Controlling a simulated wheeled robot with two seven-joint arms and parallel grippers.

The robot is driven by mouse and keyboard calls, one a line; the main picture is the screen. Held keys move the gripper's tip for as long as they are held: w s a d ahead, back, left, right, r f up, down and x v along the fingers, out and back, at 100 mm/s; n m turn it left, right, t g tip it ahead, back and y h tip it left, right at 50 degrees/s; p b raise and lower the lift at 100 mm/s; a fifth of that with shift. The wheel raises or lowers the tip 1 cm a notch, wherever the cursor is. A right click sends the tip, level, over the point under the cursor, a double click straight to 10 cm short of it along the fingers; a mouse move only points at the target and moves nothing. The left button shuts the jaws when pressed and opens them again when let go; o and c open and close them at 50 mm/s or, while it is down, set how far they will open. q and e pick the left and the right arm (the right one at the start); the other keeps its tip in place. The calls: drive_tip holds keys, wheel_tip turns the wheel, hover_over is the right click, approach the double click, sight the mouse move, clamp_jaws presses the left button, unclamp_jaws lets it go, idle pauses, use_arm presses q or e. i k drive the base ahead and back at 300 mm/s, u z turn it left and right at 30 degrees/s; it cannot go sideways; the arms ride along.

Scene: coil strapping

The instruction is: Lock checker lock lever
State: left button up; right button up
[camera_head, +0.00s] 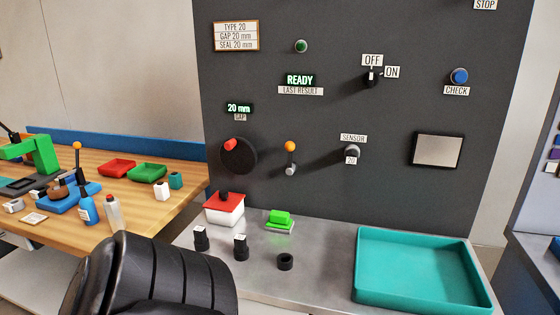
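On the dark panel is a lever with an orange ball knob (290,147), which I take to be the checker lock lever. Its knob is at the top, above a grey pivot, so it stands about upright. It has no label that I can read. To its left is a black dial with a red knob (229,145), under a green "20 mm" GAP display (239,107). A "READY" display (300,79) is lit above. Neither gripper shows in this view, and nothing touches the lever.
The grey bench below holds a red-and-white box (224,212), a green block (279,220), small black parts (285,262) and a teal tray (420,295). A black ribbed shape covers the lower left. A wooden table (130,205) with tools stands left. Space before the panel is clear.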

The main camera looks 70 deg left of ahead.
sight(289, 146)
drive_tip(key=k, duration=0.6)
drive_tip(key=u, duration=1.1)
